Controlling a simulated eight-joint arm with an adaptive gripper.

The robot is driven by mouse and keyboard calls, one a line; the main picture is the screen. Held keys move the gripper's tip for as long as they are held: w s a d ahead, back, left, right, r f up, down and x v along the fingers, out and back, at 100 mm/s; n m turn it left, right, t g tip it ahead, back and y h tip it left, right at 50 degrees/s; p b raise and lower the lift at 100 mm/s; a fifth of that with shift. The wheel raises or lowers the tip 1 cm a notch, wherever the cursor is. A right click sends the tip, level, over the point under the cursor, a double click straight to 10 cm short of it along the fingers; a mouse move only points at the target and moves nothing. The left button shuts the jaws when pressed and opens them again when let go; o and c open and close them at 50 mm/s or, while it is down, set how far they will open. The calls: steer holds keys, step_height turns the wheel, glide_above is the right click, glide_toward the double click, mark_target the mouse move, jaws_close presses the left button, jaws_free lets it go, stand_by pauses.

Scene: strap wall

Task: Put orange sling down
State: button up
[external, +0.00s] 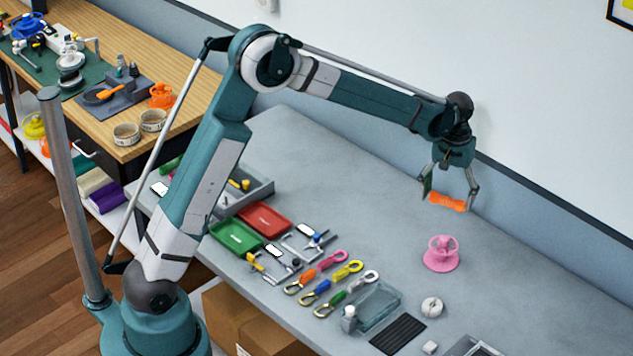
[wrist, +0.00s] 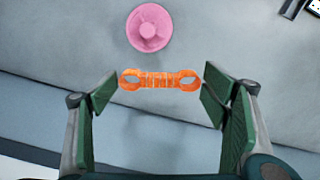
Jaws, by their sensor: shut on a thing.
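The orange sling (external: 447,202) is a short band with a loop at each end. It is held in the air above the grey bench, near the wall. In the wrist view the sling (wrist: 160,80) spans between the green finger pads, its end loops close to them. My gripper (external: 449,198) is shut on it lengthwise and points down. The gripper's fingers also show in the wrist view (wrist: 160,98). Nothing hides the sling's middle.
A pink flanged piece (external: 441,255) stands on the bench below the sling; it also shows in the wrist view (wrist: 149,27). A white ring (external: 432,307), glass tray (external: 375,305) and several coloured straps (external: 333,285) lie nearer the front edge. The bench's back left is clear.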

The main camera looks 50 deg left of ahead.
steer(key=s+d+m, duration=0.2)
steer(key=d, duration=0.9)
steer(key=s+d+m, duration=0.1)
steer(key=s+d, duration=0.2)
steer(key=d, duration=0.7)
steer(key=shift+d+f, duration=0.15)
steer(key=shift+f, duration=1.15)
steer(key=shift+d+f, duration=0.15)
steer(key=shift+f, duration=1.1)
glide_above(486, 288)
steer(key=shift+d+f, duration=0.1)
steer(key=shift+f, duration=3.05)
steer(key=shift+f, duration=1.9)
steer(key=shift+f, duration=0.1)
